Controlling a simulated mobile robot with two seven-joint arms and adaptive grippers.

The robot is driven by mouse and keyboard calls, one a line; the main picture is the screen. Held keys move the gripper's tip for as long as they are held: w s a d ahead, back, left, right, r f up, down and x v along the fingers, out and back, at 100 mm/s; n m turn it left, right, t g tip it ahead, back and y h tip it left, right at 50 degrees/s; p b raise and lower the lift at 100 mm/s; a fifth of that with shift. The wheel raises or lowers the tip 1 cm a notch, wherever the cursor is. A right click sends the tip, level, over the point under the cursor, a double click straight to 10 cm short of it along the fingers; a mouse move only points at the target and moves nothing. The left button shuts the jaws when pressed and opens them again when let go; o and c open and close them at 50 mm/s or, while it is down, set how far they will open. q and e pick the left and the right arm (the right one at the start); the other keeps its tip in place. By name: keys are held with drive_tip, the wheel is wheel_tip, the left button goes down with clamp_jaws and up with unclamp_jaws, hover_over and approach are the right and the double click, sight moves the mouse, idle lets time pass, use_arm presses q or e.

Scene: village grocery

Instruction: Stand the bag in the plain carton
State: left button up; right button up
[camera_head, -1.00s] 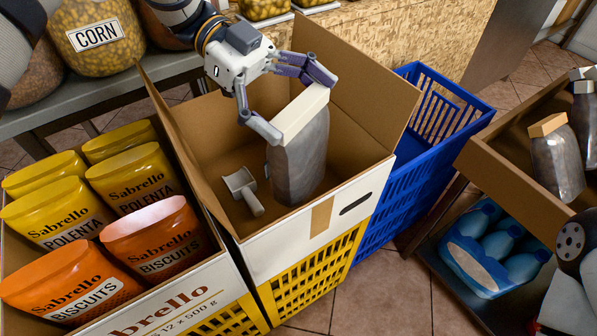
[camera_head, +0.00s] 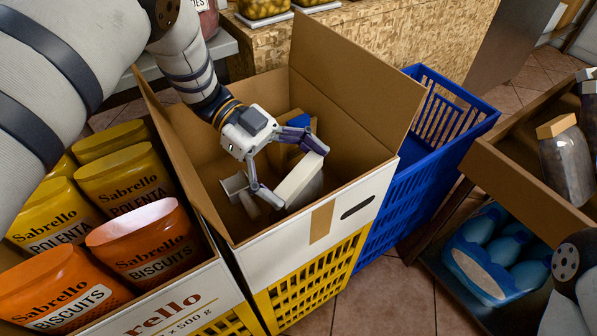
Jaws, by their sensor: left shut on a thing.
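The plain carton (camera_head: 288,243) stands open, with brown flaps up and a white front wall. My left gripper (camera_head: 291,178) is down inside it, shut on the cream top strip of the bag (camera_head: 309,188). The bag's grey, see-through body hangs below the strip, mostly hidden by the strip and the front wall. I cannot tell whether its base touches the carton floor. A light grey scoop (camera_head: 236,186) is in the carton, left of the bag. A blue item (camera_head: 299,121) shows behind the gripper, partly hidden. My right gripper is not in view.
A Sabrello carton (camera_head: 190,296) with polenta and biscuit bags adjoins on the left. A blue crate (camera_head: 420,150) stands on the right. Further right, a brown tray (camera_head: 510,180) holds a similar bag (camera_head: 567,165), above a blue bottle pack (camera_head: 495,250). Yellow crates (camera_head: 310,285) support the cartons.

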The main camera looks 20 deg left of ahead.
use_arm(q)
drive_tip(key=shift+f, duration=0.15)
drive_tip(key=o, duration=1.6)
drive_tip(key=shift+o, duration=0.2)
drive_tip(key=shift+r, duration=0.3)
drive_tip(key=v, duration=0.7)
drive_tip(key=shift+a+b, duration=0.2)
drive_tip(key=shift+b, duration=0.2)
